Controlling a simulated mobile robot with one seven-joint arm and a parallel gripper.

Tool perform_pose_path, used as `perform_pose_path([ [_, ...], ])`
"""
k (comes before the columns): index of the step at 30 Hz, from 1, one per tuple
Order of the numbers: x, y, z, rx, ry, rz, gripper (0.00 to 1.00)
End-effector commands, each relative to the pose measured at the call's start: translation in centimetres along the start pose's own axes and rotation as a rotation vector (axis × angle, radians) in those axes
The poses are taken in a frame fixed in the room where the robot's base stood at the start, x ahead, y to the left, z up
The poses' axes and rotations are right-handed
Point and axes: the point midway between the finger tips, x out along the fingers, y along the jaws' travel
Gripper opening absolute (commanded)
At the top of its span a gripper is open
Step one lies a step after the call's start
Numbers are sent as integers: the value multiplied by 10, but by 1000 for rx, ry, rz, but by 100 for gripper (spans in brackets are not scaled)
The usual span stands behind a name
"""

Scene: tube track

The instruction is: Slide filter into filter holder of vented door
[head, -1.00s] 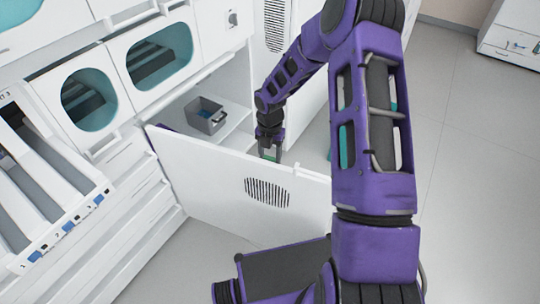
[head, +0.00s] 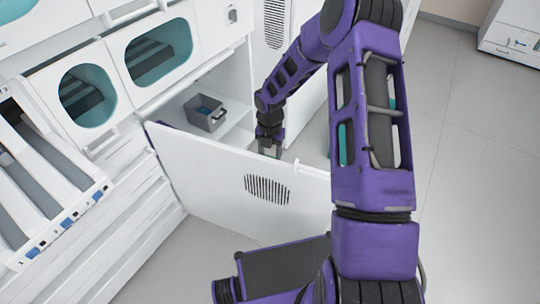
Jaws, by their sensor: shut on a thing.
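The white vented door (head: 210,190) stands swung open in front of the cabinet, with a dark slotted vent (head: 267,190) facing me. Its far side, and any filter holder there, is hidden from this view. My gripper (head: 268,152) points down just behind the door's top edge, above the vent. It is shut on a small piece, the filter, of which only a grey-green sliver shows. The fingertips and most of the filter are hidden by the door, so I cannot tell whether the filter touches a holder.
A grey bin (head: 205,112) sits on the white shelf inside the open cabinet, left of my gripper. Drawers with teal oval windows (head: 88,97) line the left. Another slotted vent (head: 274,22) is on a panel behind. Open floor (head: 480,180) lies to the right.

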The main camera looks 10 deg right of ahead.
Motion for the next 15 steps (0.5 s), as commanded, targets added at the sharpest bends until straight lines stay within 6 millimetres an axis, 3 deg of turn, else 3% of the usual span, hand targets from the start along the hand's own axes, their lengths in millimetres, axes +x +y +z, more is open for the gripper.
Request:
perform_pose_path([
  [15,18,0,0,1,0,0,0],
])
